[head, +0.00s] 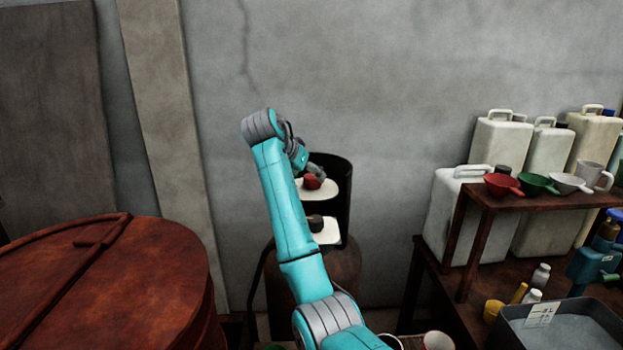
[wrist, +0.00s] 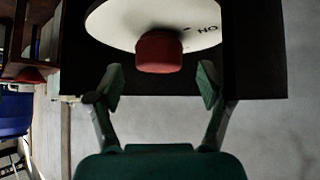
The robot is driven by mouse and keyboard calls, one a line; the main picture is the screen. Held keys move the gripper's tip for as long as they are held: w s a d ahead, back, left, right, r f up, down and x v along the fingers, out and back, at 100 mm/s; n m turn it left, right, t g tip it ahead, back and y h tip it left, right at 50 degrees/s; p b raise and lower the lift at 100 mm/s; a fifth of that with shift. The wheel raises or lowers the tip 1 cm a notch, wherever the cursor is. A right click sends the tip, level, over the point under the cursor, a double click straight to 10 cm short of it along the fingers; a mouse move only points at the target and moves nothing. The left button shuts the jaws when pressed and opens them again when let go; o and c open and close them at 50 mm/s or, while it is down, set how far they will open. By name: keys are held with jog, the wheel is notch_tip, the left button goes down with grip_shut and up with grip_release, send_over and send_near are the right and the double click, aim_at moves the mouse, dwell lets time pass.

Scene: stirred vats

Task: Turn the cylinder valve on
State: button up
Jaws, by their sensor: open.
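The valve's red knob (wrist: 159,52) sits on a white round plate (wrist: 110,22) with "NO"-like lettering, upside down, beside it in the wrist view. The red knob also shows in the head view (head: 312,181), on the upper white plate (head: 328,190) inside a dark curved guard (head: 341,163). My gripper (wrist: 159,84) is open, with its two fingertips apart, just short of the knob on either side of it and not visibly touching it. In the head view my arm hides part of the guard and cylinder (head: 345,271). A dark knob (head: 315,223) sits on a lower white plate (head: 327,236).
A large rusty-red vat lid (head: 130,285) fills the left front. On the right, a brown shelf (head: 540,199) holds scoops and a mug, with white jugs (head: 497,143) behind. A grey tray (head: 560,325) stands at the lower right. Bare wall lies behind the cylinder.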

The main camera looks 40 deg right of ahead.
aim_at(311, 177)
jog(key=shift+x, duration=1.7)
jog(key=c, duration=1.1)
